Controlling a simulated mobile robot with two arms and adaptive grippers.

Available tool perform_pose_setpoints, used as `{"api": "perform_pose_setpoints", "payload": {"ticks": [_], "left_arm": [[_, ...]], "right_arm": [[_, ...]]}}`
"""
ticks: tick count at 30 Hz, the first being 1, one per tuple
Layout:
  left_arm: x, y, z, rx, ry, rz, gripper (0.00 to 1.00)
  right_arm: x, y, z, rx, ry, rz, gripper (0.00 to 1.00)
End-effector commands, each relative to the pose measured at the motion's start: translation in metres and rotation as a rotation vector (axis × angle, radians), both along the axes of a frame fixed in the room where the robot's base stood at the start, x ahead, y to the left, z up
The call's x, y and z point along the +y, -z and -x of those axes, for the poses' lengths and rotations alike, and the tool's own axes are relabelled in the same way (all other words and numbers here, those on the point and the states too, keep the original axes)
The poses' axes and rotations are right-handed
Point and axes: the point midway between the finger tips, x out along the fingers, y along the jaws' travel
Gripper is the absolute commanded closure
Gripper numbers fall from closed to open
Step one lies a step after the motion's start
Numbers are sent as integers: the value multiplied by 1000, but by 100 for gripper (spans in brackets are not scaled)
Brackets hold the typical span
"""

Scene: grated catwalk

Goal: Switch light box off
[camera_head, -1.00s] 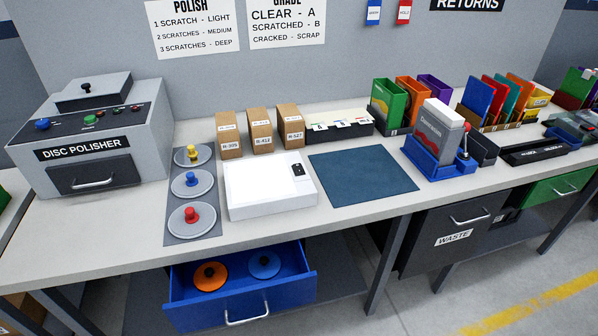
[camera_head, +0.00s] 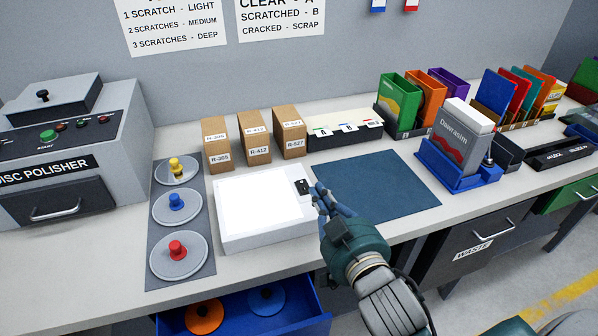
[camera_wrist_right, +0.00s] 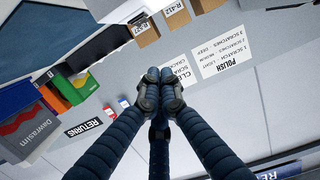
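The light box (camera_head: 262,208) is a white box on the bench with a bright white top panel. Its black switch (camera_head: 303,187) sits at the top right corner of the box. My right gripper (camera_head: 320,192) is just right of the switch, with its dark blue fingertips close to it; I cannot tell whether they touch. In the right wrist view the fingers (camera_wrist_right: 159,76) are drawn together at the tips with nothing visible between them. The light box is not clearly identifiable in that view. My left gripper is not in view.
A blue mat (camera_head: 385,186) lies right of the box, partly behind my right arm. Polishing pads (camera_head: 177,206) stand at its left and cardboard boxes (camera_head: 254,142) behind it. An open blue drawer (camera_head: 290,312) juts out below. A blue holder (camera_head: 455,172) stands farther right.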

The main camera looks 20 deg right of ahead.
Motion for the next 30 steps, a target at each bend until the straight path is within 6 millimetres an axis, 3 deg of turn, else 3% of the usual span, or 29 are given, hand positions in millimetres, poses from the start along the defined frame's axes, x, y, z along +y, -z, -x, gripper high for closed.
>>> {"api": "perform_pose_setpoints", "payload": {"ticks": [4,9,13,17,18,21,27,30], "left_arm": [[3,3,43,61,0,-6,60],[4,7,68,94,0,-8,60],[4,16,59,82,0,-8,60],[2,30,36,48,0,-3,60],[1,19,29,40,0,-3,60],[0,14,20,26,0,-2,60],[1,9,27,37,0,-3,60],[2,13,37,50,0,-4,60]], "right_arm": [[0,0,0,1,0,0,100],[0,2,-2,1,0,0,100],[-1,5,-12,-3,0,1,100],[-2,8,-29,-4,0,3,100],[-2,3,-38,1,1,3,100],[-3,6,-61,2,0,2,100],[-6,11,-102,2,1,2,100],[-6,34,-101,10,1,2,100]]}}
